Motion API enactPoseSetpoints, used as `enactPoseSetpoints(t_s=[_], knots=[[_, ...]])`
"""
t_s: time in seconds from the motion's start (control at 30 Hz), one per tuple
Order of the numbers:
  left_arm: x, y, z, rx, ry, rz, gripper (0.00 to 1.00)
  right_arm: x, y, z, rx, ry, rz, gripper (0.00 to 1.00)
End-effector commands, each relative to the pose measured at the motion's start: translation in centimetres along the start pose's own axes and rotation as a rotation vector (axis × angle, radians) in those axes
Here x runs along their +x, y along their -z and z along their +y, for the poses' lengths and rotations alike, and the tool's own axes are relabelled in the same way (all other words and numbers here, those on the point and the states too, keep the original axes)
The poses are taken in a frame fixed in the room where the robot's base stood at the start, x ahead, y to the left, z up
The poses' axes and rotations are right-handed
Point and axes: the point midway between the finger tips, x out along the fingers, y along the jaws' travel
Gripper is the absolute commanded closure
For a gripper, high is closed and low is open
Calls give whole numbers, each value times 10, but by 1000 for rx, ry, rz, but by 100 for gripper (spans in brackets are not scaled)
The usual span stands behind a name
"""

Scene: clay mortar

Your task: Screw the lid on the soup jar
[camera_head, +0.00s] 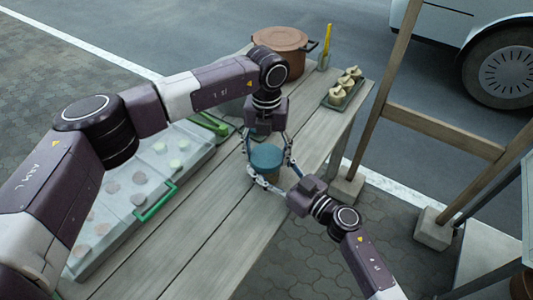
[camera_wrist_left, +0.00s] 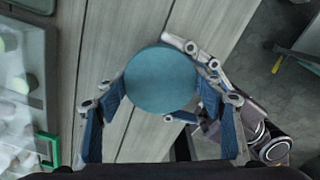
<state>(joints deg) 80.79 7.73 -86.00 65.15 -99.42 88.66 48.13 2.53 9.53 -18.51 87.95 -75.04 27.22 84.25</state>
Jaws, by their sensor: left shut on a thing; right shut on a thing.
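The round teal-blue lid (camera_head: 266,156) is on top of the soup jar (camera_head: 266,177), near the right edge of the wooden table. My left gripper (camera_head: 268,153) comes in from the far side and is shut on the lid. In the left wrist view the lid (camera_wrist_left: 161,79) fills the space between the left fingers (camera_wrist_left: 162,92). My right gripper (camera_head: 275,178) comes in from the lower right and is shut around the jar below the lid. The lid hides most of the jar, so I cannot tell how tightly the two are joined.
A clear case (camera_head: 112,222) with green handles and pale round pieces lies on the left of the table (camera_head: 190,245). A brown lidded pot (camera_head: 281,39), a holder with a yellow-handled tool (camera_head: 325,55) and a tray of dumpling-like pieces (camera_head: 338,97) stand at the back. A wooden frame (camera_head: 440,131) is at right.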

Motion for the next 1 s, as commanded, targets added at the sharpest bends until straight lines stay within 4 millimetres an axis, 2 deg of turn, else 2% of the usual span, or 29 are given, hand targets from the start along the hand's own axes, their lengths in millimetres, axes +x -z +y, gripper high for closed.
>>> enactPoseSetpoints(t_s=[0.7, 0.83, 0.97, 1.0], knots=[[1, -1, 1, 1299, -1, 0, 67, 0, 1, 0, 0, 0, 2, 100], [1, -1, 1, 1482, -2, -1, 67, 0, 1, 0, 0, 1, 2, 100], [1, -1, 1, 1469, -2, -1, 67, 0, 1, 0, 0, 1, 2, 100], [1, -1, 1, 1468, -2, -1, 35, 0, 1, 0, 0, 1, 2, 100]])
